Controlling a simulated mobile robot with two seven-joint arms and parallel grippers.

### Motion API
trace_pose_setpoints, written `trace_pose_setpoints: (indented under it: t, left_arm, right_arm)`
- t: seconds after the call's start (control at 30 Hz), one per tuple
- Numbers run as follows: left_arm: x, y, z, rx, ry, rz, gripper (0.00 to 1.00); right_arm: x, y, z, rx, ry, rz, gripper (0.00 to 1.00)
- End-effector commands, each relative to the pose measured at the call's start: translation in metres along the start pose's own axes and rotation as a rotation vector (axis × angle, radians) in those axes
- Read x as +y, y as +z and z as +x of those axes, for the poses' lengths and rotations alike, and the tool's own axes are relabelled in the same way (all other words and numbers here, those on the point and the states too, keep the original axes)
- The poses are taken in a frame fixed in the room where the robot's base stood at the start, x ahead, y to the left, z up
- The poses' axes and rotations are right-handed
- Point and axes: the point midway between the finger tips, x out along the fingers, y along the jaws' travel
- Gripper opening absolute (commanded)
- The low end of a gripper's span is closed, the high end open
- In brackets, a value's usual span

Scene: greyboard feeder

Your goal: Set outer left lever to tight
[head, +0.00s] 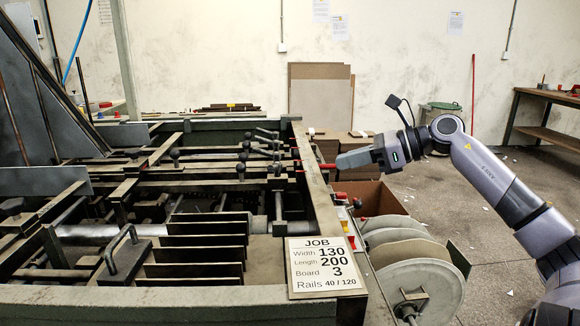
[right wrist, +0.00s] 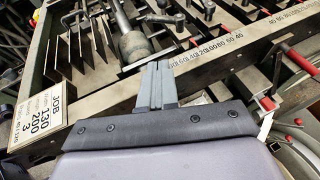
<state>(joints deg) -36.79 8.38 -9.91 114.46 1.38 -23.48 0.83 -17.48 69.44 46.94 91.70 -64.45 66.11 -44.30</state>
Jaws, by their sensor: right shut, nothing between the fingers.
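Several black-knobbed levers (head: 240,170) stand on the feeder's bars in the head view. They also show at the top of the right wrist view (right wrist: 180,20). I cannot tell which one is the outer left lever, nor its setting. My right gripper (head: 341,162) is right of these levers, at the feeder's right side rail (head: 318,190), close to a red handle (head: 326,166). In the right wrist view its fingers (right wrist: 157,75) are together and empty, in front of the rail with printed numbers (right wrist: 205,50). My left gripper is in neither view.
A job card (head: 326,266) reads width 130, length 200, board 3, rails 40 / 120. Large round discs (head: 420,285) and an open brown box (head: 375,198) stand right of the feeder. Red-tipped handles (right wrist: 266,103) stick out along the rail. Floor at right is mostly clear.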

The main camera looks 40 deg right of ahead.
Motion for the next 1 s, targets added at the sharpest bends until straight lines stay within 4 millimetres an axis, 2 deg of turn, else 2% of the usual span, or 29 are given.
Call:
trace_pose_setpoints:
  t: [0.53,1.0]
  left_arm:
    - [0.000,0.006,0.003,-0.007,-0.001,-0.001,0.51]
    - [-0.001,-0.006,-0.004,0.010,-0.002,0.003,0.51]
  right_arm:
    - [0.000,-0.002,0.069,0.005,0.000,-0.002,0.00]
    - [0.000,0.002,0.087,-0.004,0.000,0.000,0.00]
